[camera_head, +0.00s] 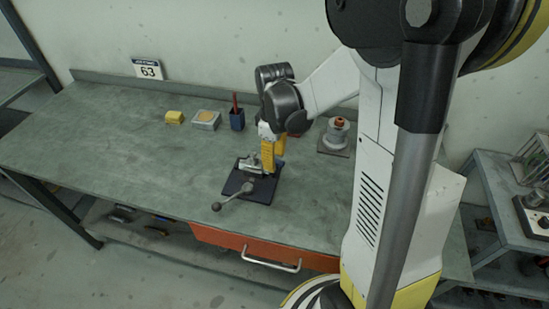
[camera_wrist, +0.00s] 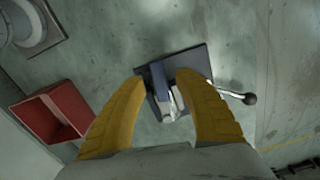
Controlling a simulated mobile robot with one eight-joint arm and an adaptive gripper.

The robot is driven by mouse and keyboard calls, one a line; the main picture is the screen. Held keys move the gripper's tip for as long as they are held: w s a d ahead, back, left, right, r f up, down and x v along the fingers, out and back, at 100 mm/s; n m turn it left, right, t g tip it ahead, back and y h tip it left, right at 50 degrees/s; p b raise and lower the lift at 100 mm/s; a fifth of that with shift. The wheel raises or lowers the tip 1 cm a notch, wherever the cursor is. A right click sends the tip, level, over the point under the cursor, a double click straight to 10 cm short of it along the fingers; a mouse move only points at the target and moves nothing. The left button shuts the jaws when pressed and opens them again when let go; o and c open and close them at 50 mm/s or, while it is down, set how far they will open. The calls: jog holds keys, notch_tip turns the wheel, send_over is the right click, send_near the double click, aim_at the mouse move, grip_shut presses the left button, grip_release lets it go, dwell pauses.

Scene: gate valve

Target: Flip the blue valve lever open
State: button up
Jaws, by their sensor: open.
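The valve (camera_head: 250,167) is a grey metal body on a dark square base plate (camera_head: 262,193) on the workbench. A grey lever with a dark ball knob (camera_head: 216,206) reaches from it to the front left. In the wrist view the knob (camera_wrist: 250,98) lies right of the right finger, which hides part of the lever's rod. A blue-grey part (camera_wrist: 159,76) of the valve shows between the fingertips; I cannot tell whether it belongs to the lever. My gripper (camera_head: 270,162) is open, with yellow fingers (camera_wrist: 162,78) pointing down over the valve. Contact cannot be told.
A red bin (camera_wrist: 50,115) stands near the valve. A flanged fitting (camera_head: 337,134), a blue pen cup (camera_head: 237,120), a grey box (camera_head: 205,120) and a yellow block (camera_head: 175,117) stand farther back. An orange drawer (camera_head: 225,240) is below the bench's front edge. The bench's left side is clear.

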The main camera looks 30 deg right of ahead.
grip_shut()
jog(key=shift+w+d+n, duration=0.35)
jog(key=shift+d+n, duration=0.15)
jog(key=shift+n, duration=0.6)
grip_release()
jog(key=shift+w, duration=0.1)
jog(key=shift+r, duration=0.1)
notch_tip(320, 180, up, 12)
jog(key=shift+f, duration=0.1)
